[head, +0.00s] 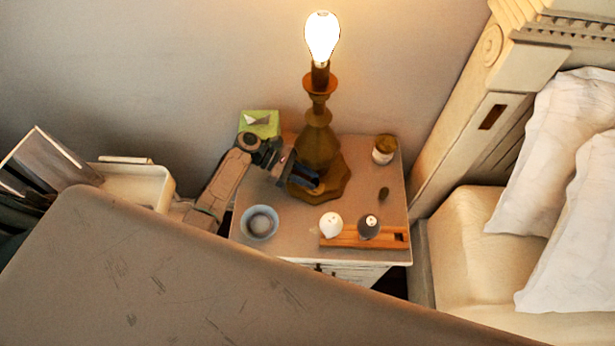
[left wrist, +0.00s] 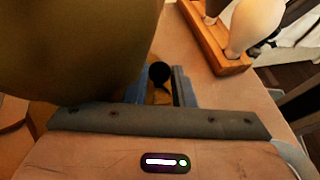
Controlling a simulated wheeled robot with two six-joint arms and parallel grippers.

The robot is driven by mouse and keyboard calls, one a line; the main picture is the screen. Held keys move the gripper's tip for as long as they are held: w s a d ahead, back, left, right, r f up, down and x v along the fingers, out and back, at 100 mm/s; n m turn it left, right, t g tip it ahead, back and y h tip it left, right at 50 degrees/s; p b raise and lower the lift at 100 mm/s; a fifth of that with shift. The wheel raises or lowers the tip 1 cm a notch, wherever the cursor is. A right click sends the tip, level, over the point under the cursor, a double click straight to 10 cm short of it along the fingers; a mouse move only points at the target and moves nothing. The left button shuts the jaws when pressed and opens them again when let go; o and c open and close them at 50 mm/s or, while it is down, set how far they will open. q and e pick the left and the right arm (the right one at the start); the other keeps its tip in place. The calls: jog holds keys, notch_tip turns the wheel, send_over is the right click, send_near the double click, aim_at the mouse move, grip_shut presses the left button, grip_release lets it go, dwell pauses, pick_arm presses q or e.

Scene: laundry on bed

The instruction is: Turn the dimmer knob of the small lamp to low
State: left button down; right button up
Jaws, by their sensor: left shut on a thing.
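The small lamp (head: 318,140) stands on the nightstand with its bare bulb (head: 322,38) glowing brightly. It has a brown turned body and a wide scalloped base. My left gripper (head: 308,179) reaches in from the left at the front of the lamp base. In the left wrist view its two blue fingers (left wrist: 160,88) are shut on the small dark round dimmer knob (left wrist: 159,73). The lamp's dark body (left wrist: 80,45) fills the upper left of that view. In the head view the knob is hidden by the fingers. My right gripper is not in view.
A green box (head: 259,124) is behind my left arm. A bed with pillows stands right.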

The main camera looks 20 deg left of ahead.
pick_arm(q)
jog(key=c, duration=1.3)
grip_release()
jog(key=shift+s, duration=0.1)
